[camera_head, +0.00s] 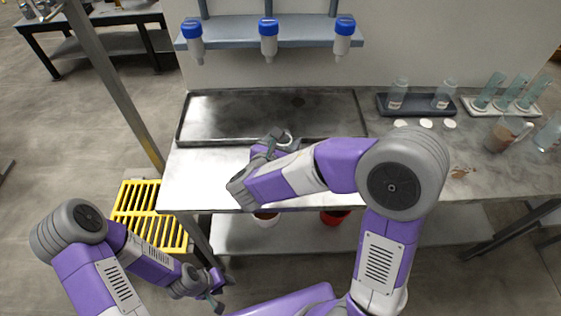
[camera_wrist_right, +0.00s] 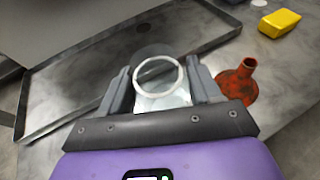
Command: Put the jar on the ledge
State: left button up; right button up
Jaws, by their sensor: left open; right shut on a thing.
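My right gripper (camera_head: 272,143) is shut on a clear glass jar with a pale round rim (camera_head: 285,138). In the right wrist view the jar (camera_wrist_right: 158,80) sits between the two fingers (camera_wrist_right: 162,92), its open mouth facing the camera. It is over the bench near the front edge of a dark shallow tray (camera_head: 230,114); I cannot tell whether it touches the surface. A grey wall shelf (camera_head: 226,34), which may be the ledge, holds several blue-capped upside-down bottles. My left gripper (camera_head: 216,301) is low at the left, open and away from the bench.
Racks with glassware (camera_head: 408,105) and beakers (camera_head: 505,135) fill the bench's right side. A yellow grate (camera_head: 150,215) is at lower left.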

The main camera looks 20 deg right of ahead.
notch_tip(320, 180, down, 5)
jog(key=shift+f+b, duration=0.15)
jog(key=shift+b, duration=0.75)
jog(key=o, duration=1.3)
jog(key=shift+c, duration=0.2)
jog(key=p+v, duration=0.2)
jog(key=v, duration=1)
